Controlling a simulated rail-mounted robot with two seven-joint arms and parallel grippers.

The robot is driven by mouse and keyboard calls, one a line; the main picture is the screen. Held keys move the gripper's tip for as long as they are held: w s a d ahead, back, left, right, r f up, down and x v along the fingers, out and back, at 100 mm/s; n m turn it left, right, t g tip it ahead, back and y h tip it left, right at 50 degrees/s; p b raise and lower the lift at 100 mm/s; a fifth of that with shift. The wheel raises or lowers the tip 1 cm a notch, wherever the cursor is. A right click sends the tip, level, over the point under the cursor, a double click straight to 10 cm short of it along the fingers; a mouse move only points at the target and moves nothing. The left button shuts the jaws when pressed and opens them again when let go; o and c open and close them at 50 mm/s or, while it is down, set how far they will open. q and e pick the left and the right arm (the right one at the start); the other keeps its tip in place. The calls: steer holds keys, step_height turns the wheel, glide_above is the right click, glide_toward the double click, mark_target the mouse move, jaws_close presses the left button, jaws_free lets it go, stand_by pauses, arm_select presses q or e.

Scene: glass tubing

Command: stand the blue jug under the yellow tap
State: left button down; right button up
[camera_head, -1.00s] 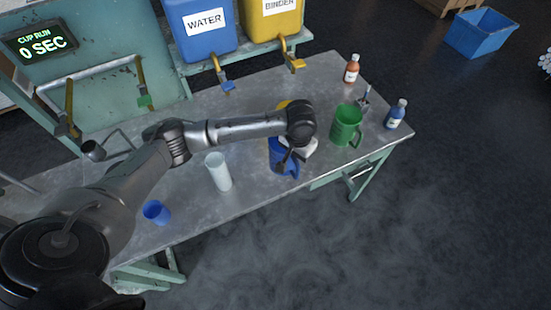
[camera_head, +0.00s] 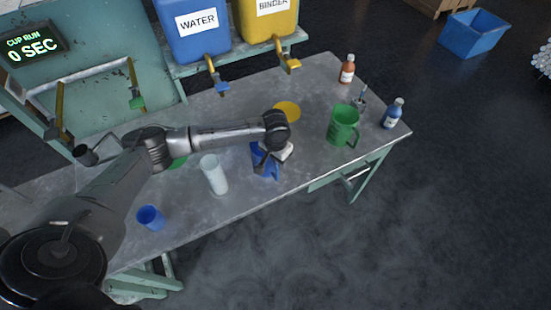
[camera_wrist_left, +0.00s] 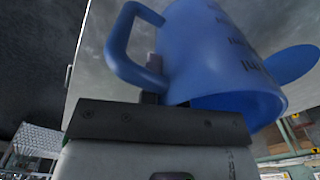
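The blue jug (camera_head: 264,163) is near the middle of the table, partly hidden by my left wrist. My left gripper (camera_head: 272,160) is at the jug. In the left wrist view the blue jug (camera_wrist_left: 215,60) fills the top, with its handle at the left. A finger (camera_wrist_left: 152,64) passes inside the handle loop; the grip seems shut on the jug's handle side. I cannot tell if the jug is off the table. The yellow tap (camera_head: 292,66) is on the yellow binder container, behind a yellow disc (camera_head: 288,110). My right gripper is out of view.
A white cup (camera_head: 214,174) stands close left of the jug, with a small blue cup (camera_head: 151,217) further left. A green jug (camera_head: 343,126) stands at the right, near a blue bottle (camera_head: 393,113) and a red bottle (camera_head: 347,70). The blue tap (camera_head: 220,86) is behind my arm.

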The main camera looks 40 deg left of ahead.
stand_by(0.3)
arm_select(q)
steer(key=c, duration=1.4)
jaws_free()
steer(key=shift+f, duration=0.15)
steer(key=shift+o, duration=0.2)
